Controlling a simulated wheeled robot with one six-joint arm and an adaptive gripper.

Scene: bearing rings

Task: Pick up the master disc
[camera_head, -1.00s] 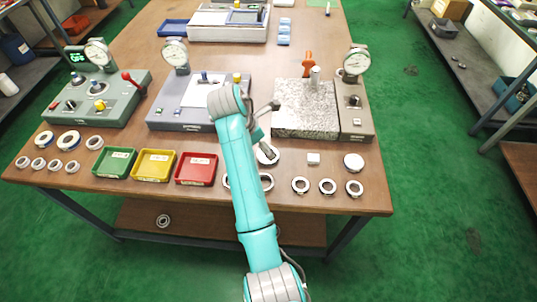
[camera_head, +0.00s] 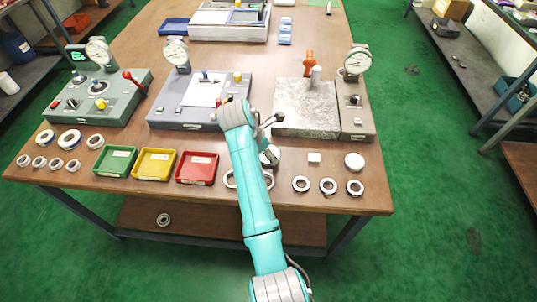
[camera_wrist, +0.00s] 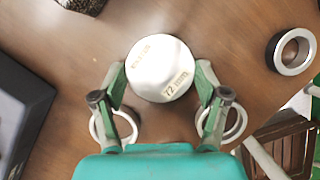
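The master disc (camera_wrist: 160,68) is a round, pale silver disc with "72 mm" marked on its face. It lies at the top middle of the wrist view. In the head view only part of the disc (camera_head: 275,152) shows beside my arm. My gripper (camera_wrist: 161,82) is open, with its green fingers apart at the left and right of the disc's lower half. I cannot tell whether either finger touches it. Two rings lie partly behind the fingers, the left one (camera_wrist: 96,127) and the right one (camera_wrist: 242,124).
A dark-edged ring (camera_wrist: 291,51) lies to the right. The grey gauge station (camera_head: 180,117) and the speckled plate (camera_head: 305,122) stand behind. Red (camera_head: 197,181), yellow and green trays sit to the left. A second disc (camera_head: 354,161) and several rings lie right.

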